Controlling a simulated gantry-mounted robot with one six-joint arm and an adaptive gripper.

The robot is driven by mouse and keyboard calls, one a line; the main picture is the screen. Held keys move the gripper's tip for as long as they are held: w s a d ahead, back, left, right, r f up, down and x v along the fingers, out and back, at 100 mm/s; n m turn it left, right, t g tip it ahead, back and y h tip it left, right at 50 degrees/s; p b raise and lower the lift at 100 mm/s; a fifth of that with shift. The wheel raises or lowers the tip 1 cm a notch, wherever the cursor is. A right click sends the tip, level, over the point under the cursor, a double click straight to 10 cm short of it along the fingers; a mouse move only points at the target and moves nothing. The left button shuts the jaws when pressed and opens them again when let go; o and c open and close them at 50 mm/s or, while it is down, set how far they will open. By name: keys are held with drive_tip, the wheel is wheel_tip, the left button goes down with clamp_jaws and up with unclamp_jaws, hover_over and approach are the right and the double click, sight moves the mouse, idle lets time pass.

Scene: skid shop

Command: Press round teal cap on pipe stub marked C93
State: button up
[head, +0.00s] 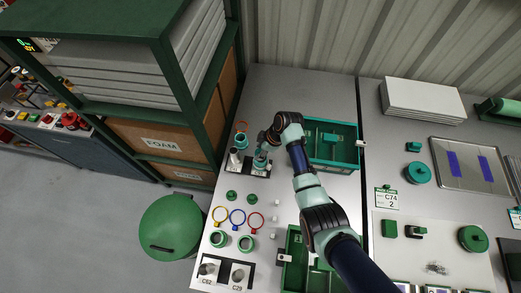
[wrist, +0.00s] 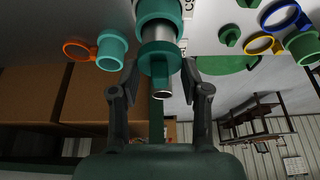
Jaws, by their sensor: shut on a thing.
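In the wrist view, a round teal cap (wrist: 160,54) is between the fingertips of my gripper (wrist: 160,78), which is shut on it. In the head view, my gripper (head: 264,146) is over the right side of a dark plate (head: 248,181), at a teal part (head: 260,161). A bare metal stub (head: 234,156) stands at left. How deep the cap sits is hidden.
A green tray (head: 333,168) is right of my gripper. An orange ring (head: 241,124) and a teal hollow piece (head: 241,140) are behind the plate. Coloured rings (head: 237,219) and green caps (head: 231,195) lie in front. A green-framed shelf (head: 219,137) rises at left.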

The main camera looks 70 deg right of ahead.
drive_tip(key=shift+f, duration=0.45)
idle(0.3)
drive_tip(key=o, duration=0.8)
drive_tip(key=shift+c, duration=0.2)
drive_tip(key=o, duration=0.4)
drive_tip(key=shift+r, duration=0.15)
wheel_tip(320, 180, up, 8)
drive_tip(key=p, duration=0.7)
